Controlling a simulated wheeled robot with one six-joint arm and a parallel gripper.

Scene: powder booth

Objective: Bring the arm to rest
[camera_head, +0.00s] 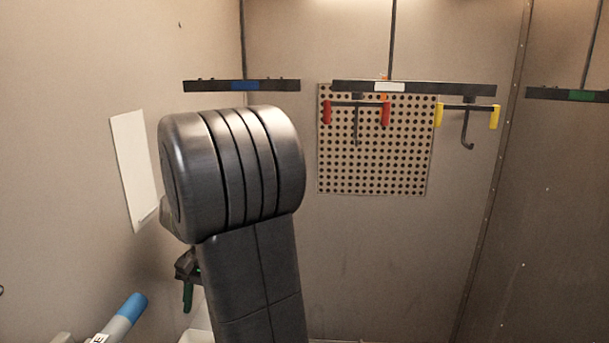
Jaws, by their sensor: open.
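My arm (252,270) rises from the bottom of the picture to a large dark rounded joint (240,165) left of centre. The rest of the arm passes behind this joint. I cannot make out my gripper's fingers. A small dark part with a green grip (188,297) shows just left of the arm, low down, partly hidden by it. I cannot tell whether that dark part belongs to my wrist or to a separate tool.
Overhead hang a blue-marked bar (270,86), a white-marked bar (420,88) and a green-marked bar (560,94). A red-handled hook (357,125) and a yellow-handled hook (466,130) hang at the white-marked bar. A perforated panel (375,175) is behind. A blue-ended tube (130,308) is lower left.

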